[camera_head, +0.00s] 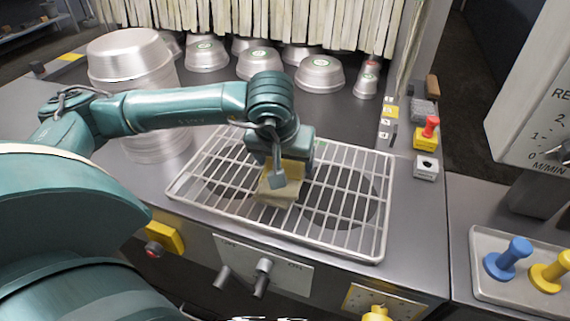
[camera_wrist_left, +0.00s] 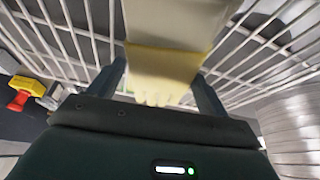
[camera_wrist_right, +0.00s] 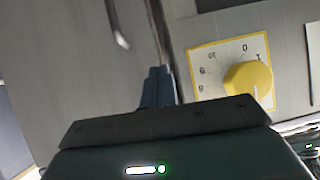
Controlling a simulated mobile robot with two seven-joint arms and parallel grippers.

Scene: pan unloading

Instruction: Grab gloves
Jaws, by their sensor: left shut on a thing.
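The gloves (camera_head: 283,192), cream and pale yellow, hang at the wire rack on the counter in the head view. My left gripper (camera_head: 277,176) is shut on them. In the left wrist view the gloves (camera_wrist_left: 170,62) sit between the two fingers, with the rack behind them. I cannot tell whether they touch the rack. My right gripper (camera_wrist_right: 157,88) shows only in the right wrist view, with its fingers together and nothing between them, in front of a grey panel.
The wire rack (camera_head: 376,212) lies over dark round openings. Stacked metal pans (camera_head: 130,55) stand at left, with several more pans (camera_head: 320,73) behind under a strip curtain (camera_head: 260,20). A red-and-yellow button (camera_head: 428,133) is at right. A yellow dial (camera_wrist_right: 248,84) is near my right gripper.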

